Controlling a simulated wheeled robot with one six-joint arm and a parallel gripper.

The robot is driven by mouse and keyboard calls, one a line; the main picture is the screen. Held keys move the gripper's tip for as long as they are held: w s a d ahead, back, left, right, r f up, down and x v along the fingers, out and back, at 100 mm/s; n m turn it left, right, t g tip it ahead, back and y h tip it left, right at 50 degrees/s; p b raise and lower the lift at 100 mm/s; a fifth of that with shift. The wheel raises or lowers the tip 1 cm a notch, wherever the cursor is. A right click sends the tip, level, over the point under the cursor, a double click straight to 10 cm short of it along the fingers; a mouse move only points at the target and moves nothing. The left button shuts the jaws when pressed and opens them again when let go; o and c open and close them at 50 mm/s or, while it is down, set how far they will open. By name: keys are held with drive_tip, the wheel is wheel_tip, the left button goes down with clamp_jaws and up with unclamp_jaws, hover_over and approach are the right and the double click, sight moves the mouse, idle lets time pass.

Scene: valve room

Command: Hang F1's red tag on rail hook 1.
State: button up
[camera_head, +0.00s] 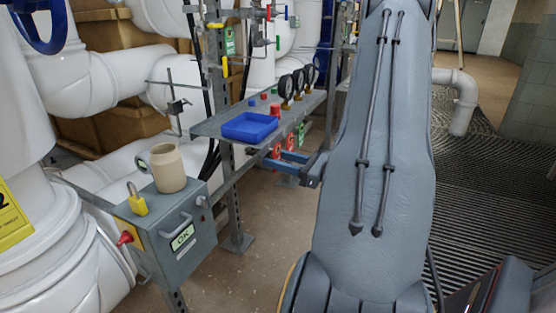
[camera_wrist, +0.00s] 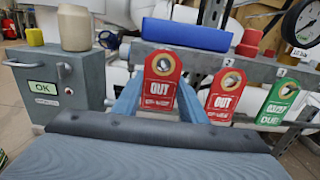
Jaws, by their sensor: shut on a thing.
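My gripper (camera_wrist: 161,88) has its two blue fingers shut on a red tag (camera_wrist: 160,99) marked OUT, upright in front of the rail (camera_wrist: 212,65).
A blue tray (camera_head: 249,127), red knob (camera_head: 275,109) and gauges (camera_head: 286,87) stand on the shelf above the rail. To the left, a grey OK box (camera_head: 178,236) carries a beige mug (camera_head: 167,169) and yellow padlock (camera_head: 137,204). Floor below is clear.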

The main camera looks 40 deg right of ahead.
drive_tip(key=shift+f, duration=0.4)
idle(0.5)
drive_tip(key=o, duration=0.9)
drive_tip(key=p+v, duration=0.1)
drive_tip(key=v, duration=0.6)
drive_tip(key=shift+s+d, duration=0.15)
drive_tip(key=shift+s, duration=0.15)
